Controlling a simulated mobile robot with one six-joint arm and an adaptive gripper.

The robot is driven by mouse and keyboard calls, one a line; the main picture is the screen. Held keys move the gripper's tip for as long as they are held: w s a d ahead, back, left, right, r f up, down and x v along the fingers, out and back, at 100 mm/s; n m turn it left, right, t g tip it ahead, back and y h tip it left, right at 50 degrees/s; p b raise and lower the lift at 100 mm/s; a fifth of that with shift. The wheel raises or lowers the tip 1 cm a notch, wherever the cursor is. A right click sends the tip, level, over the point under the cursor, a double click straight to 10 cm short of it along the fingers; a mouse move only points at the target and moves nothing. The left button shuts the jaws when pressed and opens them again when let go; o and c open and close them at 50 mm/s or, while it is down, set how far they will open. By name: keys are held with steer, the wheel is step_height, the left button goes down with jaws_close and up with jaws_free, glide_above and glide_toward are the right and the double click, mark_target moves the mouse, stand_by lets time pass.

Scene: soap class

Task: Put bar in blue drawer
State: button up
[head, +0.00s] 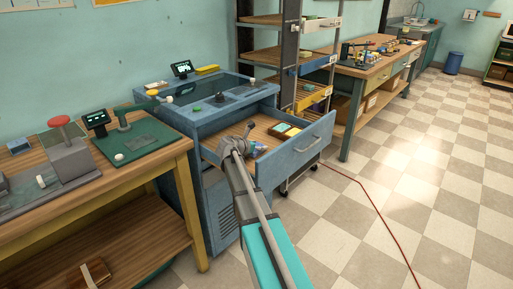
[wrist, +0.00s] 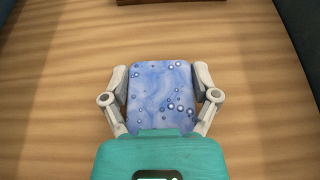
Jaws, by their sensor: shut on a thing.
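The bar (wrist: 160,95) is a blue and lilac marbled block with dark and pale dots. In the wrist view it sits between the two grey fingers of my gripper (wrist: 162,88), which are shut on its left and right sides. The blue drawer (head: 292,157) is pulled open from the blue cabinet, and its wooden bottom (wrist: 50,90) fills the wrist view behind the bar. In the head view my gripper (head: 246,145) is inside the drawer's outline, towards its left side. Whether the bar touches the drawer bottom I cannot tell.
The cabinet top (head: 185,112) carries a small screen and knobs. A wooden workbench (head: 85,205) stands left and a shelf rack (head: 290,60) behind. Checkered floor on the right is mostly clear.

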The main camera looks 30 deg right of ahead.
steer(key=shift+f, duration=0.15)
steer(key=o, duration=1)
steer(key=shift+o, duration=0.2)
steer(key=shift+r, duration=0.2)
steer(key=p+v, duration=0.4)
steer(key=v, duration=0.7)
steer(key=shift+a, duration=0.1)
steer(key=shift+s+a+r+p, duration=0.1)
steer(key=shift+s+a+p, duration=0.1)
steer(key=shift+a+p, duration=0.15)
